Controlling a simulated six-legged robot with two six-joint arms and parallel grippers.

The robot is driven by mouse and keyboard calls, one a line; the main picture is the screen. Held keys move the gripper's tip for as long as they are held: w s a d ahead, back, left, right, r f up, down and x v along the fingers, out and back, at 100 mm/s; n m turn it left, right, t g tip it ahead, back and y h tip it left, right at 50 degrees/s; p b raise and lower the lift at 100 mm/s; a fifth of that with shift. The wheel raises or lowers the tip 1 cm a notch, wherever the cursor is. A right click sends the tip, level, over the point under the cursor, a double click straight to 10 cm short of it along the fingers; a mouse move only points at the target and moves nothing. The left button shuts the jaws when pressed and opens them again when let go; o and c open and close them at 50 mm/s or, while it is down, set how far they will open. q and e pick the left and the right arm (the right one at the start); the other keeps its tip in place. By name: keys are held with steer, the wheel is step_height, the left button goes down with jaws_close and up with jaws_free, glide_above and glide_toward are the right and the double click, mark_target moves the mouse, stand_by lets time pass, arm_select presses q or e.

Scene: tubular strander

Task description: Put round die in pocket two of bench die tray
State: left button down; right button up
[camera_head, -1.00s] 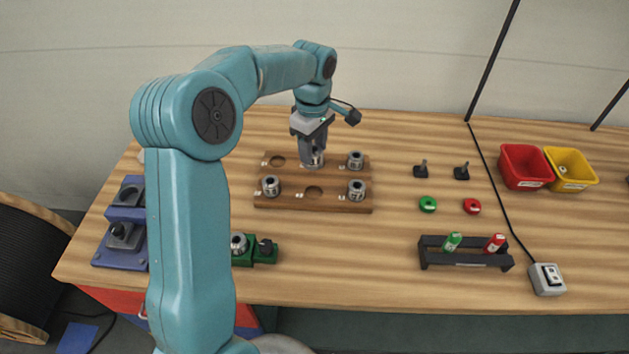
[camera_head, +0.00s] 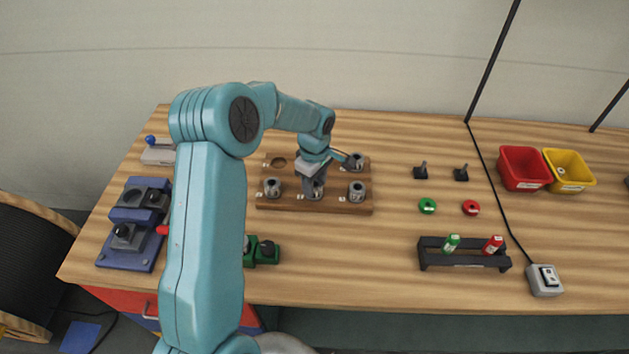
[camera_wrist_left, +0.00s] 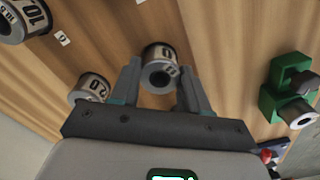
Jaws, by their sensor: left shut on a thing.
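My left gripper (camera_head: 313,187) is shut on a round metal die (camera_wrist_left: 158,66), which sits between its two fingers in the left wrist view. In the head view it is over the front middle pocket of the wooden die tray (camera_head: 290,206). I cannot tell whether the die touches the pocket floor. The tray's back left pocket (camera_head: 278,163) is empty. Other dies stand at the back right (camera_head: 356,161), front left (camera_head: 272,187) and front right (camera_head: 357,191). The back middle pocket is hidden behind my gripper. My right gripper is not in view.
A green fixture (camera_head: 265,252) stands in front of the tray and a blue fixture (camera_head: 130,226) at the left. Red (camera_head: 523,168) and yellow (camera_head: 569,169) bins stand back right, a black rack (camera_head: 464,254) front right. The bench between tray and rack is clear.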

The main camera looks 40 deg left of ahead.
mark_target(315, 184)
arm_select(q)
steer(key=shift+w+f, duration=0.1)
steer(key=shift+f, duration=0.1)
steer(key=c, duration=0.5)
jaws_free()
steer(key=shift+c, duration=0.2)
steer(key=shift+r, duration=0.1)
step_height(315, 184, up, 12)
steer(key=b, duration=0.1)
steer(key=shift+r, duration=0.15)
